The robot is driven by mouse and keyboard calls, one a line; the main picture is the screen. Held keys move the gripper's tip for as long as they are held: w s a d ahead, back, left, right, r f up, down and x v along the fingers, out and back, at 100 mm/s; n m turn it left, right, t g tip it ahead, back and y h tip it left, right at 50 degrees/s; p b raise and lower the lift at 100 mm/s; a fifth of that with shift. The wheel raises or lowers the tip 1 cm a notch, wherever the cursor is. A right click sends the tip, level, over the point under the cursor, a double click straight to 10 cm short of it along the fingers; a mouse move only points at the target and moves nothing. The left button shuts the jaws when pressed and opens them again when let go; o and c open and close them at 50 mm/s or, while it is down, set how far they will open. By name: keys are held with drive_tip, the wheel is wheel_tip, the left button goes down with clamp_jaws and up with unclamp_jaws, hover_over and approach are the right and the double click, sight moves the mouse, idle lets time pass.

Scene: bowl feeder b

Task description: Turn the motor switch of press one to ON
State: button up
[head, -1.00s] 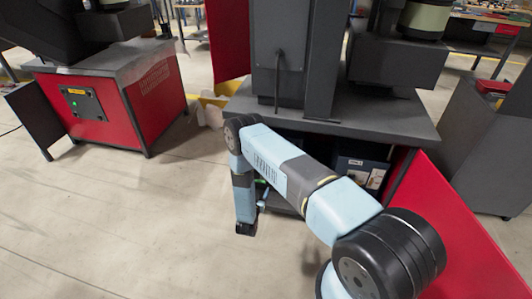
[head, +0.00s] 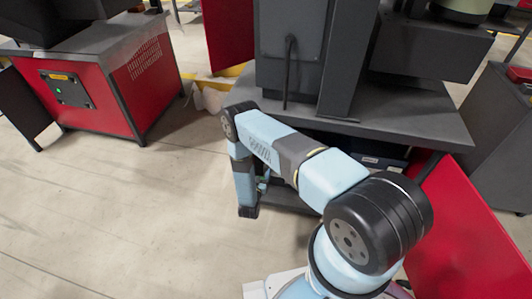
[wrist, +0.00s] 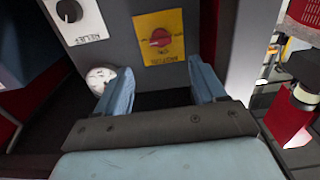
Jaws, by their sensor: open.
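In the wrist view a yellow plate (wrist: 160,37) with a red rotary knob (wrist: 160,38) sits on a dark grey panel. Its lettering appears upside down and is too small to read surely, so I cannot confirm it is the motor switch. My gripper (wrist: 162,82) is open and empty, its two blue-grey fingers apart below the plate in the picture. The knob shows beyond the fingertips and between their lines, apart from both. In the head view the grey press (head: 290,55) stands on a dark bench; the knob and gripper fingers are hidden there.
A white plate with a black knob (wrist: 68,10) and a white round gauge (wrist: 100,80) lie left of the yellow plate. An open red door (head: 465,235) stands right of my arm. Another red machine base (head: 135,85) is at left. The left floor is clear.

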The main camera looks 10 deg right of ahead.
drive_tip(key=x, duration=1.2)
drive_tip(key=shift+w, duration=0.15)
drive_tip(key=shift+d, duration=0.15)
